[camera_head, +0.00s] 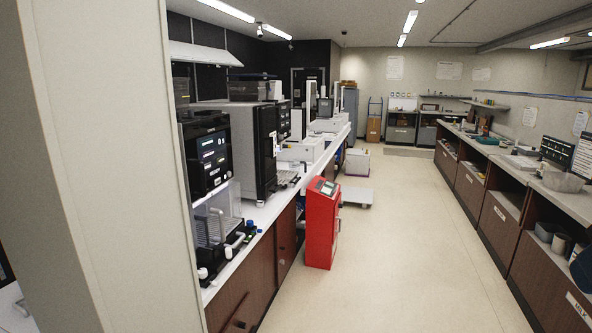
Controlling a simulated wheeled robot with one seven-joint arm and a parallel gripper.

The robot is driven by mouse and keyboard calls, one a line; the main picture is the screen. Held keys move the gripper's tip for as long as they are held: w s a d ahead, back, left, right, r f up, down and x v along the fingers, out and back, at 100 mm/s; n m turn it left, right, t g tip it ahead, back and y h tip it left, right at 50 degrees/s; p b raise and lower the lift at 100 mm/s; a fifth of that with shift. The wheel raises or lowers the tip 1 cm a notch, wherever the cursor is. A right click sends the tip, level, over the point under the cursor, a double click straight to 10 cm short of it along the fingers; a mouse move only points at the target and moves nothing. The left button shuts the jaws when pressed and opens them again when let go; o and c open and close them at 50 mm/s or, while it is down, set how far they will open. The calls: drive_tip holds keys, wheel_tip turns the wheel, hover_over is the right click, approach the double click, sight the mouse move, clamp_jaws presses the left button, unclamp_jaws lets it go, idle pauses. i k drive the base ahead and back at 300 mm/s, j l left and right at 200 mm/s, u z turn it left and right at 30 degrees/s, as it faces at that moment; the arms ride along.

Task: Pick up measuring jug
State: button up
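I cannot make out a measuring jug for certain in the head view. A grey bowl-like vessel (563,181) stands on the right counter, but I cannot tell whether it is a jug. Small containers (560,243) sit in the open shelf under that counter, too small to identify. My gripper is not in view.
A pale wall or pillar (95,160) fills the near left. The right counter (500,165) runs along the wall. The aisle floor (420,240) is clear.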

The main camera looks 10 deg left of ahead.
sight(294, 164)
drive_tip(key=i+l, duration=0.15)
drive_tip(key=i, duration=3.45)
drive_tip(key=i+l+u, duration=0.2)
drive_tip(key=i+u, duration=0.2)
drive_tip(key=i, duration=0.15)
drive_tip(key=i+l+u, duration=0.35)
drive_tip(key=i, duration=0.15)
drive_tip(key=i+l+u, duration=0.75)
drive_tip(key=l, duration=0.35)
